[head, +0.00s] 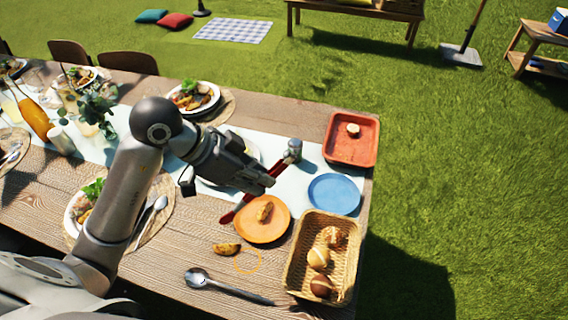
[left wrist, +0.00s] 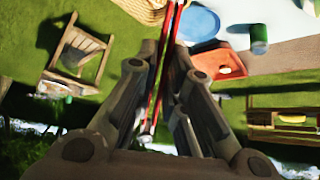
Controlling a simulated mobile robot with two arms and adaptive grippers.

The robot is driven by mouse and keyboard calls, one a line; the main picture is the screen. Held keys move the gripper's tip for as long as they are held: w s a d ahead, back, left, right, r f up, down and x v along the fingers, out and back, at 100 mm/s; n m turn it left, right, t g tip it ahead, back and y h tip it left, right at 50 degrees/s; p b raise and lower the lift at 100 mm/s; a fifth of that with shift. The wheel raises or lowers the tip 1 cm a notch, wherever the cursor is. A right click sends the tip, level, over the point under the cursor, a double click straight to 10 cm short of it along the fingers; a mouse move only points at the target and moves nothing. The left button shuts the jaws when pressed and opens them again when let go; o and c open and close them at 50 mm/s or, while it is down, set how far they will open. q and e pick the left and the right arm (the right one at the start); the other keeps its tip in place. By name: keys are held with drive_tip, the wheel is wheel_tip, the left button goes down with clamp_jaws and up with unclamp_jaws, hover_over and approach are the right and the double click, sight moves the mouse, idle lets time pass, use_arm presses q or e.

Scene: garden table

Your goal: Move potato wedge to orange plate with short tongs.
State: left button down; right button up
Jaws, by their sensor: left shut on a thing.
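My left gripper (head: 268,183) is shut on the red short tongs (head: 243,204), above the table just behind the orange plate. The tongs also show between the fingers in the left wrist view (left wrist: 166,72). Their red end reaches down-left to the plate's upper left edge; I cannot tell whether it touches. The orange plate (head: 279,228) has one potato wedge (head: 264,211) lying on it. Another potato wedge (head: 226,249) lies on the bare wood left of and in front of the plate. My right gripper is not in view.
A wicker basket (head: 296,262) with several bread rolls stands right of the orange plate. A blue plate (head: 334,194), a red tray (head: 365,152) and a small cylinder (head: 294,150) are behind. A spoon (head: 228,287) lies in front. A thin orange ring (head: 247,272) shows beside the loose wedge.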

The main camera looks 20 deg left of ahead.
use_arm(q)
drive_tip(key=shift+s+d, duration=0.1)
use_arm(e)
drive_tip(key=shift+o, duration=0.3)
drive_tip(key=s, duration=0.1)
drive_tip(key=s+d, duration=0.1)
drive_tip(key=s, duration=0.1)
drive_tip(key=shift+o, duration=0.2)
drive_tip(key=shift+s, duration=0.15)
use_arm(q)
drive_tip(key=w+d+f+m+g+h+p, duration=0.1)
drive_tip(key=w+d+f+m+g+p, duration=0.2)
drive_tip(key=p, duration=0.9)
drive_tip(key=w+f+m, duration=0.2)
drive_tip(key=w+f, duration=0.2)
drive_tip(key=w, duration=0.2)
drive_tip(key=shift+d+f, duration=0.15)
drive_tip(key=shift+d, duration=0.1)
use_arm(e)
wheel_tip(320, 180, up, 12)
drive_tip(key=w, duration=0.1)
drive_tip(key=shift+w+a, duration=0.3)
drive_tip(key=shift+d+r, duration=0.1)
use_arm(q)
drive_tip(key=shift+f, duration=0.1)
